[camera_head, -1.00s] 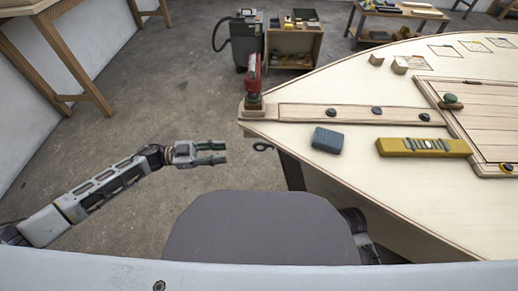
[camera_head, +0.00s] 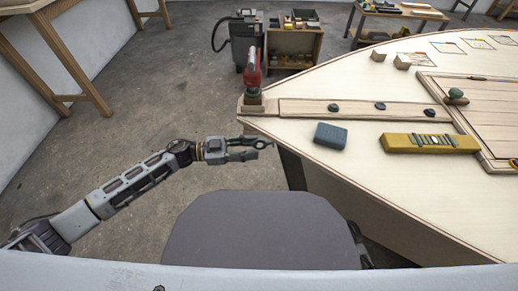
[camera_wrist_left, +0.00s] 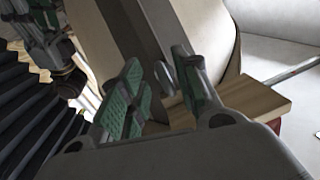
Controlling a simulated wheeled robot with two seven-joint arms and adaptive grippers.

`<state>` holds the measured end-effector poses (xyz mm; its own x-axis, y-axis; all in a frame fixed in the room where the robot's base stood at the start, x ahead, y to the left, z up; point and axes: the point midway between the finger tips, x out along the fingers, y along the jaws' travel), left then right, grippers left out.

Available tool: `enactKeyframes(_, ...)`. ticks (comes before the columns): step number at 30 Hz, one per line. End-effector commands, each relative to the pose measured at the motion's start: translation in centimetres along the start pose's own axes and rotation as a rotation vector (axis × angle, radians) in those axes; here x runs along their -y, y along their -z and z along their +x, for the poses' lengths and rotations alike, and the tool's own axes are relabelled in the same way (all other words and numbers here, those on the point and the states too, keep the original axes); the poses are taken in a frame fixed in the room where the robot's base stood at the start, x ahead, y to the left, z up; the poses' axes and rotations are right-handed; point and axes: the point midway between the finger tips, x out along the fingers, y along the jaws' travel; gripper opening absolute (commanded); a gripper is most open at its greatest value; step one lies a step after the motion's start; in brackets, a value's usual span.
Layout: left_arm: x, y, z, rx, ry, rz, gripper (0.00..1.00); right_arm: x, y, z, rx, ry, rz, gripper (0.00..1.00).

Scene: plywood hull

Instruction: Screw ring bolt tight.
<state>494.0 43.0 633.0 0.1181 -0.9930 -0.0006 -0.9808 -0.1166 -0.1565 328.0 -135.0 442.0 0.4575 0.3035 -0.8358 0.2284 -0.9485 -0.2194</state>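The dark ring bolt (camera_head: 262,145) is at the near edge of the hull's pointed tip, mostly covered by my left gripper (camera_head: 257,148). That gripper reaches in from the left with its fingers on either side of the ring. In the left wrist view, a small grey rounded piece (camera_wrist_left: 165,78), which looks like the ring, shows between the green-padded fingers (camera_wrist_left: 160,90). The fingers stand apart, with a gap visible beside the piece. Whether either pad touches it is unclear. A grey and green mechanical part of mine shows at the upper left there; its fingers cannot be made out.
The plywood hull (camera_head: 400,200) fills the right side. On it are a blue-grey block (camera_head: 330,135), a yellow level (camera_head: 405,143) and a red tool (camera_head: 253,75) at the tip. A workbench (camera_head: 60,60) stands at left. The floor between is clear.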

Motion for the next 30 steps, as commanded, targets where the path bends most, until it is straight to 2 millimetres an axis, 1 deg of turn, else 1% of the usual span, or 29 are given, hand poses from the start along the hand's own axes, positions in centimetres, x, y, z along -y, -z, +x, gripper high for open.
enactKeyframes(1,0.0,0.0,0.7,-0.002,-0.001,0.002,0.32,0.0,-0.4,0.4,-0.004,0.004,0.005,0.4)
enactKeyframes(3,0.0,-0.1,1.4,-0.002,-0.001,0.0,0.32,0.0,-0.8,0.8,-0.008,0.008,0.01,0.4)
enactKeyframes(9,0.0,0.0,2.8,-0.001,0.001,0.001,0.32,-0.1,-1.0,1.6,-0.027,0.011,0.016,0.4)
enactKeyframes(20,0.0,0.0,3.1,0.0,0.0,0.0,0.32,-0.1,-0.8,1.6,-0.037,0.012,0.016,0.4)
enactKeyframes(23,0.0,0.0,3.1,0.0,0.0,0.0,0.21,-0.1,-0.8,1.6,-0.036,0.012,0.016,0.4)
enactKeyframes(28,0.0,0.0,3.1,0.0,0.0,0.0,0.0,-0.1,-0.8,1.6,-0.035,0.012,0.015,0.4)
enactKeyframes(30,-0.1,0.0,3.1,0.0,-0.001,-0.001,0.0,-0.1,-0.8,1.6,-0.035,0.012,0.015,0.4)
